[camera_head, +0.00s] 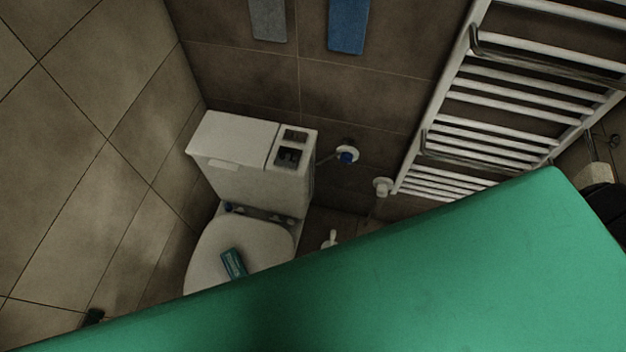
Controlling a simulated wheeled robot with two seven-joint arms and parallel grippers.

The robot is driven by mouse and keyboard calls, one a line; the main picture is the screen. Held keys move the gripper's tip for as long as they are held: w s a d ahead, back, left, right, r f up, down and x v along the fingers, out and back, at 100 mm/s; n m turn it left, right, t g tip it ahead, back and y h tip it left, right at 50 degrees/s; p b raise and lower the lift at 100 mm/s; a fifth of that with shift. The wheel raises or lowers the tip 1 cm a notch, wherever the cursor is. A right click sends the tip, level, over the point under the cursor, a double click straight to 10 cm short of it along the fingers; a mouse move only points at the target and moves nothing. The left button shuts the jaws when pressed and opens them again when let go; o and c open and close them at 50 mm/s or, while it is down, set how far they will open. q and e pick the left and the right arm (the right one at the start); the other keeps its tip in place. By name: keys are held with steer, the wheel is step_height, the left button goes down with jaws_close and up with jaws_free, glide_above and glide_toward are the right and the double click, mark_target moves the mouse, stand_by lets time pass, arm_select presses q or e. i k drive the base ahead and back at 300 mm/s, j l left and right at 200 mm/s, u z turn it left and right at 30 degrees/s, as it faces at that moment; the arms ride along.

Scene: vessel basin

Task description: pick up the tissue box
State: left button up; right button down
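A small teal box (234,263) with a pale label lies on the closed lid of the toilet (245,240). I cannot tell for sure whether it is the tissue box. A large plain green surface (430,275) fills the lower right of the head view, very close to the camera. Its straight upper edge runs to a corner at the right, and I cannot tell what it is. It hides whatever lies below and behind it. I make out neither of my grippers.
The toilet's white tank (235,150) stands against a brown tiled wall. A white towel rail (510,95) is at the upper right. A grey cloth (268,18) and a blue cloth (348,25) hang above. A small dark object (93,317) is at the lower left.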

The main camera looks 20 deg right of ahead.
mark_target(236, 268)
steer(key=k+j, duration=0.25)
steer(key=k, duration=0.2)
steer(key=k+j, duration=0.25)
steer(key=k, duration=0.2)
steer(key=k+j+z, duration=0.1)
steer(key=k+j, duration=0.2)
steer(key=k, duration=0.15)
steer(key=k+j, duration=0.2)
steer(key=k, duration=0.3)
steer(key=i+l+z, duration=0.15)
steer(key=i+z, duration=0.55)
steer(key=z, duration=0.15)
